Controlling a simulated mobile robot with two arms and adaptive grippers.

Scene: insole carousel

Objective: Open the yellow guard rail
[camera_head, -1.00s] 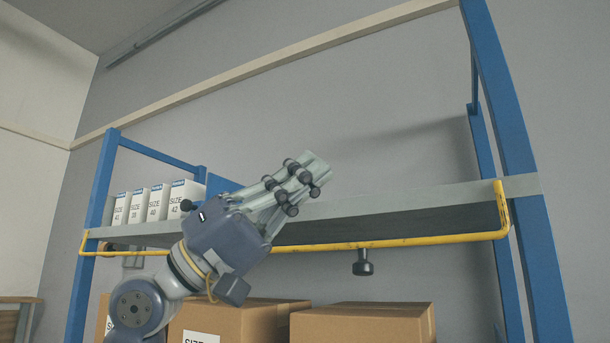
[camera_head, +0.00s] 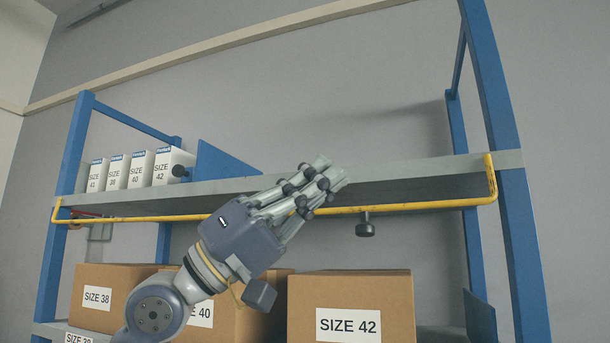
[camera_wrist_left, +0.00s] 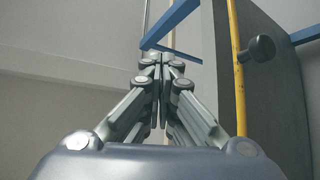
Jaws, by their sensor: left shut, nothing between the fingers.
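The yellow guard rail (camera_head: 420,206) runs along the front of the upper shelf, bent up at both ends against the blue posts. A black knob (camera_head: 365,226) hangs from it, right of the middle. My left gripper (camera_head: 335,175) is shut and empty, in front of the rail and shelf in the head view, left of the knob. It hides part of the rail. In the left wrist view, the closed fingers (camera_wrist_left: 156,60) point away from the camera. There the rail (camera_wrist_left: 239,85) and knob (camera_wrist_left: 262,48) lie to their right, apart from them. My right gripper is out of view.
The upper shelf (camera_head: 225,185) carries several white size boxes (camera_head: 140,168) at its left. Cardboard boxes (camera_head: 350,285) stand below, one marked SIZE 42. Blue posts (camera_head: 512,200) frame the rack. Open space lies between rail and boxes at right.

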